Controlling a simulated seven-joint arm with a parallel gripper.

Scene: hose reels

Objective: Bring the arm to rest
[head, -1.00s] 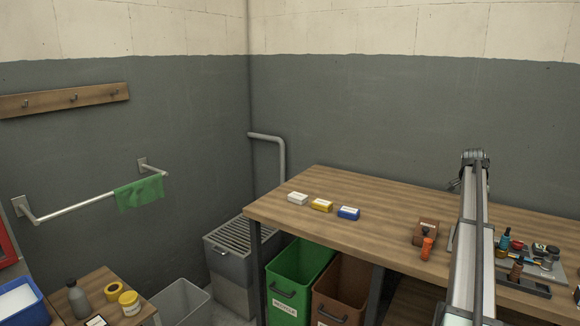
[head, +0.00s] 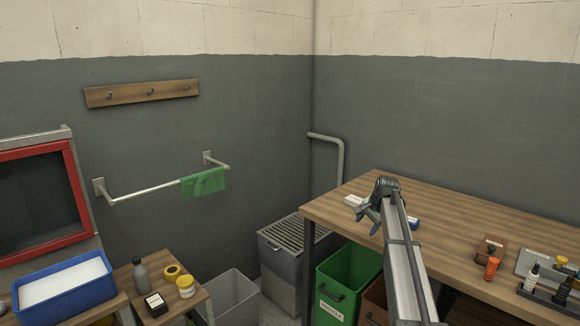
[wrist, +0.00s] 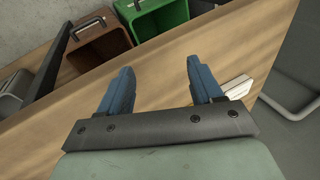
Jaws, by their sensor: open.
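My gripper (head: 367,215) is at the end of my raised arm, over the left end of the wooden workbench (head: 450,222) in the head view. In the wrist view my gripper (wrist: 158,80) shows two blue fingers spread apart with nothing between them. The bench top (wrist: 160,78) lies beyond the fingers. In the head view my arm hides part of the bench and most of the small boxes there.
A white box (head: 352,200) and a blue box (head: 413,223) show beside my gripper. A green bin (head: 345,280) and a brown bin (head: 374,300) stand under the bench. Bottles and an orange item (head: 491,268) stand at the right. A towel rail (head: 140,192) is on the left wall.

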